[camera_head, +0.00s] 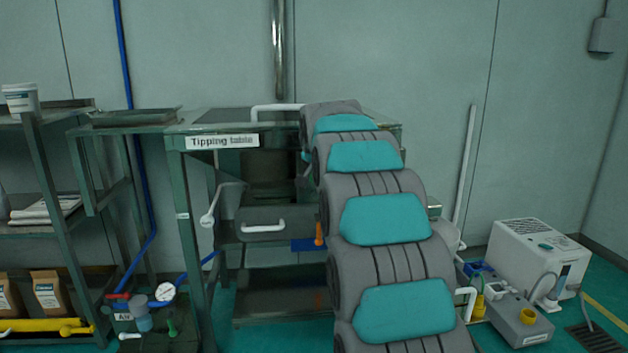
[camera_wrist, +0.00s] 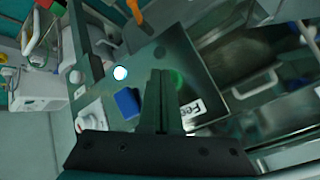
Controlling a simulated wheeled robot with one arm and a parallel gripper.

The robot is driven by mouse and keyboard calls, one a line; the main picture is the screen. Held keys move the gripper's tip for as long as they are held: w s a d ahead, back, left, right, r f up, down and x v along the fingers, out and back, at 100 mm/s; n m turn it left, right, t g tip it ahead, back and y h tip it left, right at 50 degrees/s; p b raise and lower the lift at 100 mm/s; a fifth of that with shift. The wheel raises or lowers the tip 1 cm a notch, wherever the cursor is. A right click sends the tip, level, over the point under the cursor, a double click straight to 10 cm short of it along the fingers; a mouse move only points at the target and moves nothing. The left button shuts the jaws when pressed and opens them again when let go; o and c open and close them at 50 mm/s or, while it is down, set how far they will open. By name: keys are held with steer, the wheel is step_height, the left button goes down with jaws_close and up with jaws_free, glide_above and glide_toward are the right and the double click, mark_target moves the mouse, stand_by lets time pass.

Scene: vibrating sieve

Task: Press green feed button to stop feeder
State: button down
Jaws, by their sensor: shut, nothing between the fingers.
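In the wrist view my gripper (camera_wrist: 164,75) is shut and empty, its narrow fingers pointing at a grey-green panel (camera_wrist: 196,75). A round green button (camera_wrist: 178,79) glows dimly on this panel, just right of the fingertips and partly covered by them. I cannot tell whether the fingertips touch it. A white label (camera_wrist: 192,108) starting with "Fee" is below the button. In the head view my arm hides the panel and button, and my gripper does not show.
An orange handle (camera_wrist: 136,12) is at the top. In the head view, the tipping table (camera_head: 174,150) stands behind my arm, with a shelf rack (camera_head: 52,185) at left and a white machine (camera_head: 540,258) at right.

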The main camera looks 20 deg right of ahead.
steer(key=shift+s+a+b, duration=0.3)
steer(key=shift+s+b, duration=0.1)
steer(key=shift+s, duration=0.55)
steer(key=shift+s+a+b, duration=0.25)
steer(key=shift+s+b, duration=0.15)
steer(key=shift+s, duration=0.55)
steer(key=shift+s+a+b, duration=0.3)
steer(key=shift+s+b, duration=0.1)
steer(key=shift+s, duration=0.55)
